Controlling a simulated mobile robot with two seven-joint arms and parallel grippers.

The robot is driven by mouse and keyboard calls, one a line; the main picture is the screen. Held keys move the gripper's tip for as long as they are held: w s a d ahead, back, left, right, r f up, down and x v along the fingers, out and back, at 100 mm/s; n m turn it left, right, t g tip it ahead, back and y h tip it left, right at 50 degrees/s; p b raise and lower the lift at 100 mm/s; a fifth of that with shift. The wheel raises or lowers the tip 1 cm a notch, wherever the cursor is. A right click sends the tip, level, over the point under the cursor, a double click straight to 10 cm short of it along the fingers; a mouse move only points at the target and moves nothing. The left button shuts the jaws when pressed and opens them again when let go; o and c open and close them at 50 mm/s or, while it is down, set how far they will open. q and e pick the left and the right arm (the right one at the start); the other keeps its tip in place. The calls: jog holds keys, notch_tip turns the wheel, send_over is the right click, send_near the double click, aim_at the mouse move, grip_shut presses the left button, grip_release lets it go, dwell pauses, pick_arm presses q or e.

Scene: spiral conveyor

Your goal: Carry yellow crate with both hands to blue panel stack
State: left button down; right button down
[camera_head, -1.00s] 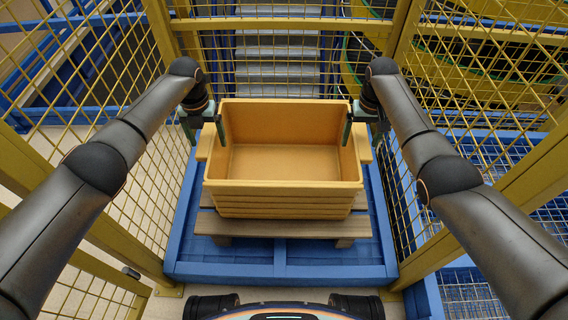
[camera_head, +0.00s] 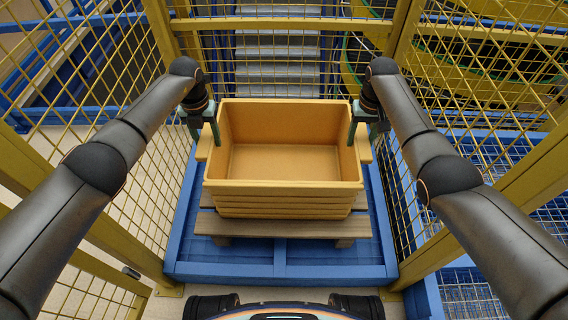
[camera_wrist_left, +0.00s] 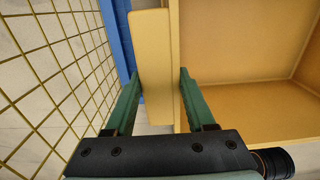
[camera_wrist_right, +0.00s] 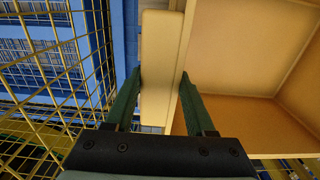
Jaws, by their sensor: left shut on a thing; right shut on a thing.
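The yellow crate (camera_head: 290,198) is empty and upright on a wooden pallet (camera_head: 283,229) in the middle of the head view. My left gripper (camera_head: 204,138) is shut on the crate's left side rim. In the left wrist view its green fingers lie on either side of the yellow rim (camera_wrist_left: 155,55). My right gripper (camera_head: 364,138) is shut on the right side rim, which shows between its fingers in the right wrist view (camera_wrist_right: 162,50). A blue base (camera_head: 230,271) lies under the pallet. I cannot tell whether it is the blue panel stack.
Yellow mesh fences (camera_head: 115,125) stand close on the left and right, with yellow posts (camera_head: 520,200). Behind the crate is a mesh barrier with grey steps (camera_head: 277,65) beyond. Blue framework (camera_head: 500,150) lies outside on the right.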

dwell(0.3)
